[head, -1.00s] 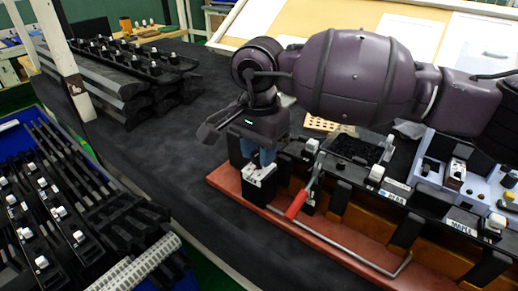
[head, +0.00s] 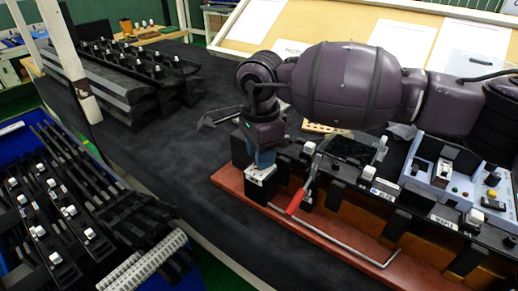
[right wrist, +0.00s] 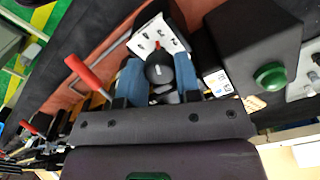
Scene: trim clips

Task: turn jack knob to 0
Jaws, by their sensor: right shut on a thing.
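The jack knob (right wrist: 158,72) is a dark round knob with a red pointer mark, in the right wrist view. It stands in front of a white dial plate (right wrist: 155,37) with small dark marks, too small to read surely. The same white-topped block (head: 261,173) is at the left end of the red base in the head view. My right gripper (right wrist: 158,78) is shut on the knob, one blue finger on each side. In the head view my right gripper (head: 263,158) points down at the block and its fingers hide the knob. My left gripper is not in view.
A red-handled lever (head: 297,200) stands close to the right of the block. A black box with a green button (right wrist: 270,76) is beside the gripper. The red base (head: 330,240) carries black clips. A blue bin (head: 20,145) of clip parts is at the left.

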